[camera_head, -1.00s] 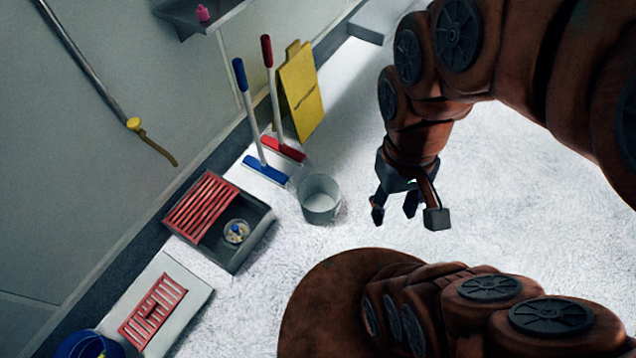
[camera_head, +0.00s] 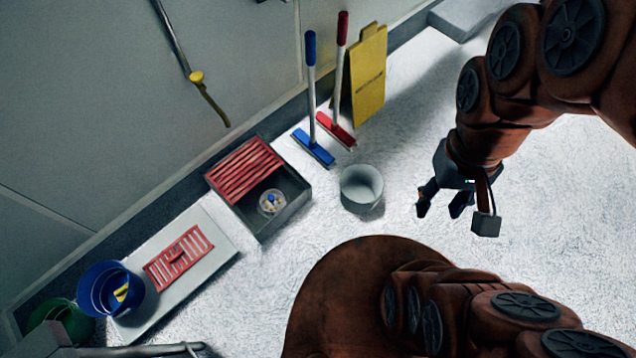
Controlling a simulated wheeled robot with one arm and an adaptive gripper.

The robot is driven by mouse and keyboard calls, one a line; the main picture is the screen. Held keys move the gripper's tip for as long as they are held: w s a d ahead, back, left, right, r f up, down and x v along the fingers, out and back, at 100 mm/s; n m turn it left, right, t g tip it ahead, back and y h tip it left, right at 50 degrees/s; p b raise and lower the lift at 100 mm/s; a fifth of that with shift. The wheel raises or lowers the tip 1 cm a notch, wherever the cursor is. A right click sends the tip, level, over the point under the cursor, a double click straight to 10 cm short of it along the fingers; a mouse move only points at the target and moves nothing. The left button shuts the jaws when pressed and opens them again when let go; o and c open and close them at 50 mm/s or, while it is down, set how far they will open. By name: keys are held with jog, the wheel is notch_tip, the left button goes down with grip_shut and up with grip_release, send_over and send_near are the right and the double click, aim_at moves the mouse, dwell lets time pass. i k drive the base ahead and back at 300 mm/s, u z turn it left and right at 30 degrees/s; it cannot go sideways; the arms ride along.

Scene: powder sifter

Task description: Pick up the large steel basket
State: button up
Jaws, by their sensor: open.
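A grey, round, open-topped metal container (camera_head: 361,189) stands upright on the white floor. It is the only large steel-looking vessel in view and looks like the basket; its wall shows no clear mesh. My gripper (camera_head: 457,216) is open and empty, to the right of the container and apart from it. Its dark fingers point down. Its height above the floor is hard to tell.
Left of the container is a grey box (camera_head: 268,233) with a red grate and a small round cup (camera_head: 271,202) inside. Blue (camera_head: 314,147) and red (camera_head: 335,131) squeegees and a yellow sign (camera_head: 366,78) stand behind. Blue (camera_head: 108,287) and green (camera_head: 62,318) buckets are lower left.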

aim_at(272, 201)
jog(key=z, duration=0.45)
jog(key=i, duration=0.45)
jog(key=u, duration=3.2)
